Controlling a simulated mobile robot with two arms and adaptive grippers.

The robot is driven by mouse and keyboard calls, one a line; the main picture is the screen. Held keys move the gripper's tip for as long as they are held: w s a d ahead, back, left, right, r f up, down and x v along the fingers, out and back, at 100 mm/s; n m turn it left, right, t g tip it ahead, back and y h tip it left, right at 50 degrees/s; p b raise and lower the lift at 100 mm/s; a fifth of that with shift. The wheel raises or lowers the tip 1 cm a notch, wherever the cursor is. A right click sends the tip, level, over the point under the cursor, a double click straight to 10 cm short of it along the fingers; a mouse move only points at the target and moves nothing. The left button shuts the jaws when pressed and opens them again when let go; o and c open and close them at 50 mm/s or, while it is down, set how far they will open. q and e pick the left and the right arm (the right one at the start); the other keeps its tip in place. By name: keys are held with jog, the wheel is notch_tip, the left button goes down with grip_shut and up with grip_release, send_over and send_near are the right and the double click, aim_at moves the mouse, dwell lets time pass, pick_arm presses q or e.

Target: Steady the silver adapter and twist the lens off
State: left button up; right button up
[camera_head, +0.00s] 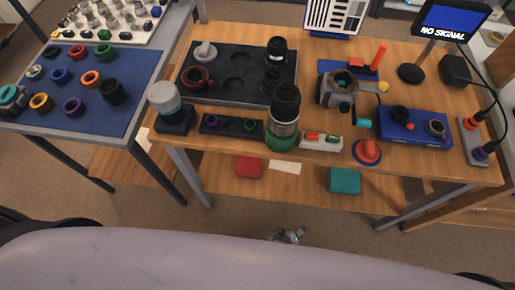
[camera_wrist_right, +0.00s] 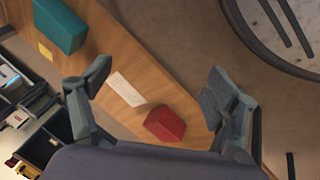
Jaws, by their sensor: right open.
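A tall black lens (camera_head: 286,98) stands upright near the front edge of the wooden table in the head view. Its lower part is a silver adapter (camera_head: 284,128), which rests in a green base (camera_head: 280,144). My right gripper (camera_wrist_right: 157,82) is open and empty in the right wrist view, with its two fingers wide apart. A small part of a gripper, which looks like my right one (camera_head: 288,236), shows low in the head view, in front of the table and apart from the lens. My left gripper is out of view.
A dark tray (camera_head: 215,92) lies behind the lens, and a red-and-white item (camera_head: 321,142) stands right beside it. A camera body (camera_head: 337,88) is to its right. The lower shelf holds a red box (camera_head: 248,167) and a teal box (camera_head: 343,180). Floor is free before the table.

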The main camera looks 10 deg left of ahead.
jog(key=w+a+r+m+t, duration=0.1)
jog(key=w+a+r+t, duration=0.2)
jog(key=r, duration=0.7)
jog(key=w+a+r+m+t+h, duration=0.1)
jog(key=w+a+r+m+t, duration=0.1)
jog(key=r, duration=0.8)
jog(key=w+a+r+m+t+h, duration=0.1)
jog(key=w+a+r+t, duration=0.3)
jog(key=r, duration=0.7)
jog(key=shift+w+a+m, duration=0.3)
jog(key=shift+a, duration=0.35)
jog(key=shift+w+a+m, duration=0.3)
jog(key=shift+a, duration=0.35)
notch_tip(320, 180, up, 12)
jog(key=m+t+h, duration=0.3)
jog(key=m, duration=0.2)
send_over(265, 157)
jog(key=s, duration=0.5)
jog(key=x, duration=1.1)
jog(key=shift+w+a+f, duration=0.1)
jog(key=shift+a+f, duration=0.15)
jog(key=shift+a, duration=0.05)
jog(key=c, duration=1.5)
jog(key=o, duration=1.5)
